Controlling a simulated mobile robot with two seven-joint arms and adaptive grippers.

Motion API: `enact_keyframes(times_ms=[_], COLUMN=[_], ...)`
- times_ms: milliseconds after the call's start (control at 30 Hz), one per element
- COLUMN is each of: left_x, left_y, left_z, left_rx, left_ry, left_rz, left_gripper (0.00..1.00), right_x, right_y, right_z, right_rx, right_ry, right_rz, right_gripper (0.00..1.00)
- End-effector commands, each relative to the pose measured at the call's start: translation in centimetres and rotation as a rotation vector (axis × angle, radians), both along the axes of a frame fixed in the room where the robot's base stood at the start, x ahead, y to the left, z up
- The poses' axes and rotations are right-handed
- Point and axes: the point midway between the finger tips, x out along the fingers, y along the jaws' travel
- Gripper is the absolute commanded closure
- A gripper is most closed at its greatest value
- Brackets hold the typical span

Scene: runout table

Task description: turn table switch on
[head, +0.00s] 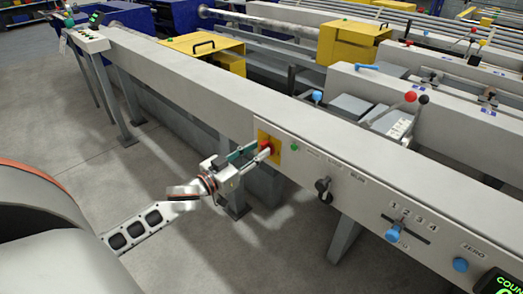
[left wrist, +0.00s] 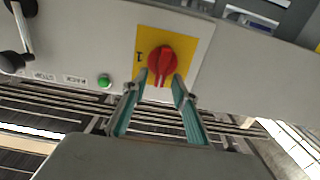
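The table switch is a red rotary knob (head: 265,145) on a yellow plate (head: 276,156), set in the front face of the long grey table beam. In the left wrist view the red knob (left wrist: 162,61) has its ridge running roughly up and down in the picture, and a "1" is marked on the plate to its left. My left gripper (left wrist: 161,82) is at the knob, with its two green-padded fingers apart, one on each side of the knob's lower part. Contact is not clear. My right gripper is in neither view.
A green button (head: 294,147) is close beside the plate. A black-handled selector (head: 323,186) and blue knobs (head: 392,235) sit farther right on the panel. Yellow boxes (head: 204,52) stand behind the beam. The floor in front is clear.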

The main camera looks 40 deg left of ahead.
Motion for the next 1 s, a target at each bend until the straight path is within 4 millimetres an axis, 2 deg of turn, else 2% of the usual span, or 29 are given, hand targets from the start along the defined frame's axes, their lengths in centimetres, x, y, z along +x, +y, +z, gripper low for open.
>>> enact_keyframes(times_ms=[200, 500, 533, 633, 1000], left_x=[1.5, 1.7, 1.6, 1.6, 1.6], left_y=[-0.1, -0.2, -0.1, -0.1, -0.2], left_z=[-0.1, -0.1, -0.1, -0.1, 0.1], left_rx=[-0.001, 0.000, 0.000, 0.000, 0.021], left_ry=[0.002, 0.001, 0.001, 0.001, -0.002], left_rz=[0.000, 0.000, 0.000, 0.000, 0.000], left_gripper=[0.72, 0.72, 0.75, 1.00, 1.00], right_x=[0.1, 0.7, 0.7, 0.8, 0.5], right_y=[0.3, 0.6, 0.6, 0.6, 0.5], right_z=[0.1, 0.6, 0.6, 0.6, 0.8], right_rx=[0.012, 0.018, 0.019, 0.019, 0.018], right_ry=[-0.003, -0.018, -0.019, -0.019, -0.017], right_rz=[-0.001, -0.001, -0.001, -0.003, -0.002], right_gripper=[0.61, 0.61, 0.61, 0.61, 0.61])
